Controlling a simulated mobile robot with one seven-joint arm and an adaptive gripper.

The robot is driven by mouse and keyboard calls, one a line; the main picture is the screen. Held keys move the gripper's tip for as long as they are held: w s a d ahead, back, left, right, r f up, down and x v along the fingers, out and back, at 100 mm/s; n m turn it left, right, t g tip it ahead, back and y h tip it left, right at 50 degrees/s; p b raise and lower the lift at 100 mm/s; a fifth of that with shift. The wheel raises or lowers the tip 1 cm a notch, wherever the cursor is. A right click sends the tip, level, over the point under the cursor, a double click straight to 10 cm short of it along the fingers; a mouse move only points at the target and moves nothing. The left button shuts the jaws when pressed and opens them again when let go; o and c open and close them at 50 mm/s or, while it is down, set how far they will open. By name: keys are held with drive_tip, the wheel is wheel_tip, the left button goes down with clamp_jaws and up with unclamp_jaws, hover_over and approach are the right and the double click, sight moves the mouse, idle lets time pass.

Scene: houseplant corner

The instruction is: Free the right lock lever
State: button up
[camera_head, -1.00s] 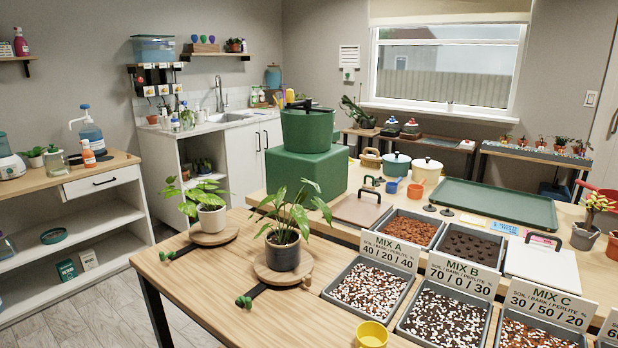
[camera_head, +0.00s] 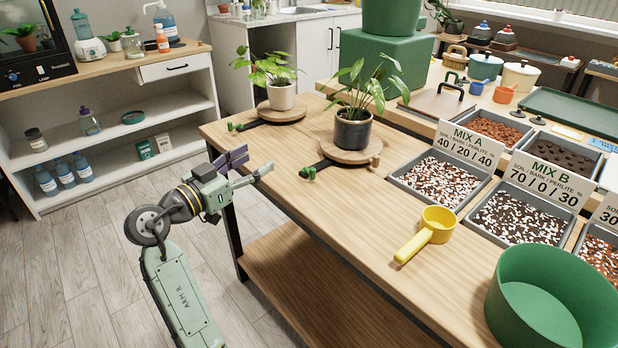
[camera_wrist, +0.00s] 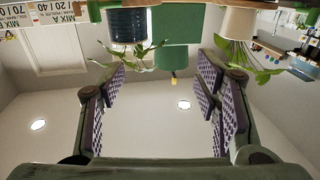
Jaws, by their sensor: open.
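The right lock lever is a dark bar with a green knob (camera_head: 309,173), reaching from the right round wooden stand (camera_head: 378,155), which bears a dark pot (camera_head: 352,132). The left lever, also green-knobbed (camera_head: 235,126), reaches from the left stand (camera_head: 290,115) under a white pot (camera_head: 282,96). My gripper (camera_head: 252,166) is open and empty, left of the right lever and apart from it, near the table's left edge. In the wrist view its padded fingers (camera_wrist: 163,90) are spread with nothing between. The dark pot (camera_wrist: 128,25) appears inverted there; I cannot make out the levers.
A yellow scoop (camera_head: 437,224) and a large green tub (camera_head: 510,300) stand on the wooden table (camera_head: 330,225). Trays of potting mix (camera_head: 393,180) line its right side. Tabletop before the right lever is clear. Leaves overhang both stands.

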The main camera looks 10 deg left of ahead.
sight(309, 171)
drive_tip(key=s+d+f+m+g+h, duration=0.1)
drive_tip(key=d+f+m+g+h, duration=0.2)
drive_tip(key=d+f+h, duration=0.1)
drive_tip(key=x, duration=0.3)
drive_tip(key=p+x, duration=0.1)
drive_tip(key=x, duration=0.2)
drive_tip(key=p+x, duration=0.1)
drive_tip(key=x, duration=0.3)
drive_tip(key=shift+w+d+r, duration=0.1)
drive_tip(key=shift+r, duration=0.15)
drive_tip(key=shift+c, duration=0.3)
